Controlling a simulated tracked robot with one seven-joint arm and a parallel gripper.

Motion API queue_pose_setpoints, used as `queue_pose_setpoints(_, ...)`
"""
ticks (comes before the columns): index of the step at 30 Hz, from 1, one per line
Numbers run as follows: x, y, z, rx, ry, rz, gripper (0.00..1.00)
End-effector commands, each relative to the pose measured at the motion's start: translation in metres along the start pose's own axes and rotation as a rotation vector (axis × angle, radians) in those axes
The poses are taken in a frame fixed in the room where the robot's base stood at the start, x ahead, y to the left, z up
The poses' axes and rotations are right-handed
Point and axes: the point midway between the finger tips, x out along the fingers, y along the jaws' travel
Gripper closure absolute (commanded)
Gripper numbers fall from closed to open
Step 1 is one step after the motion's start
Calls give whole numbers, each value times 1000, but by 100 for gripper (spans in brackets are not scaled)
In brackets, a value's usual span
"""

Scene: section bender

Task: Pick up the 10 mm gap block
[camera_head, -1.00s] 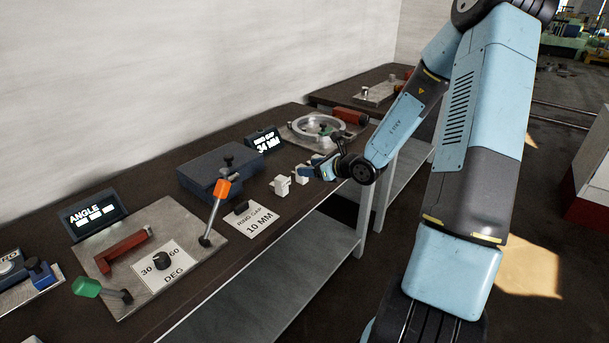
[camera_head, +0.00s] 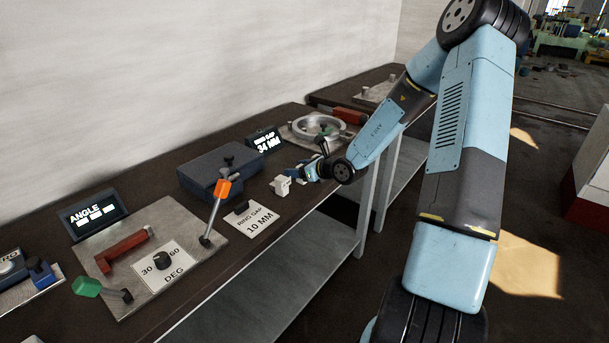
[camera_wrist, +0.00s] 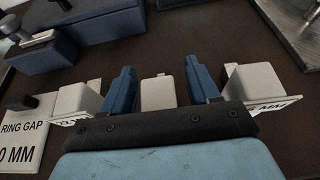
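My gripper (camera_wrist: 162,88) is open, with one blue finger on each side of a small white block (camera_wrist: 158,92) in the wrist view. Gaps show between that block and both fingers. This middle block looks the narrowest of three; its own label is hidden, so its size cannot be read. A wider white block (camera_wrist: 74,99) stands left of the fingers and another (camera_wrist: 256,82) stands right, each on a partly hidden label card. In the head view my gripper (camera_head: 309,172) is low over the bench, just right of a white block (camera_head: 281,185); the other blocks are largely hidden.
A "RING GAP 10 MM" card (camera_head: 258,221) lies left of the blocks. A blue box (camera_head: 214,170) with a black knob stands behind. An orange-handled lever (camera_head: 222,189) rises further left. A display (camera_head: 264,140) reads 34 MM, near a ring fixture (camera_head: 318,126).

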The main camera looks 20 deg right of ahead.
Motion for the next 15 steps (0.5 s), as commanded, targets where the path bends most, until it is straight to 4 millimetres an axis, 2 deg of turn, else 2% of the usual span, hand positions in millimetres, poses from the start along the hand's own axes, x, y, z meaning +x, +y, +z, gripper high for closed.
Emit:
queue_pose_setpoints(2,0,0,0,0,0,0,48)
queue_pose_setpoints(15,0,0,0,0,0,-1,90)
